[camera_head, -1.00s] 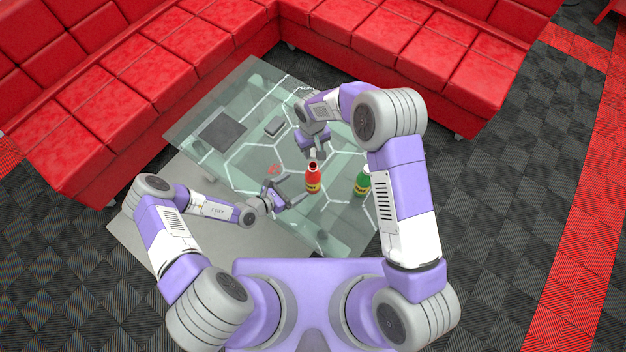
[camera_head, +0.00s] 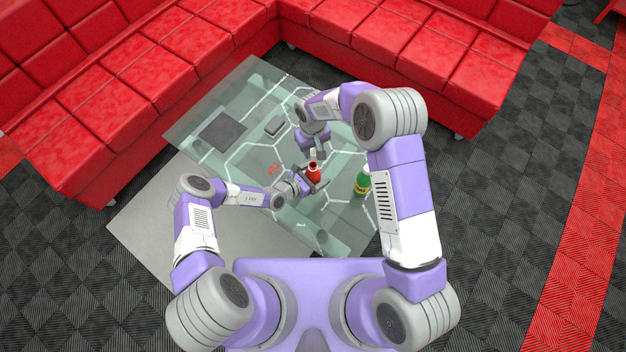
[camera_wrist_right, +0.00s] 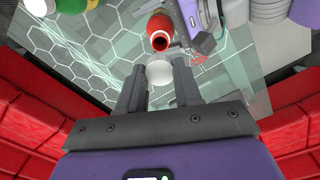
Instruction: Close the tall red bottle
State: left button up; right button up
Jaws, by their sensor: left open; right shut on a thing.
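The red bottle (camera_head: 314,174) stands upright on the glass table, its dark mouth uncapped; it also shows in the right wrist view (camera_wrist_right: 158,24). My left gripper (camera_head: 313,183) is open, with its fingers on either side of the bottle; I cannot tell whether they touch it. My right gripper (camera_head: 315,156) is just behind the bottle in the head view. In the right wrist view it (camera_wrist_right: 160,80) is shut on a white cap (camera_wrist_right: 160,71), which is close to the bottle's mouth but apart from it.
A green bottle (camera_head: 362,184) with a white top stands to the right on the glass table (camera_head: 250,85). Red sofas (camera_head: 400,50) border the table's far sides.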

pick_arm(q)
jog(key=shift+w+d+f, duration=0.1)
jog(key=shift+w+d, duration=0.05)
jog(key=shift+c, duration=0.4)
jog(key=c, duration=1.4)
pick_arm(e)
send_over(313, 165)
jog(key=shift+f, duration=2.55)
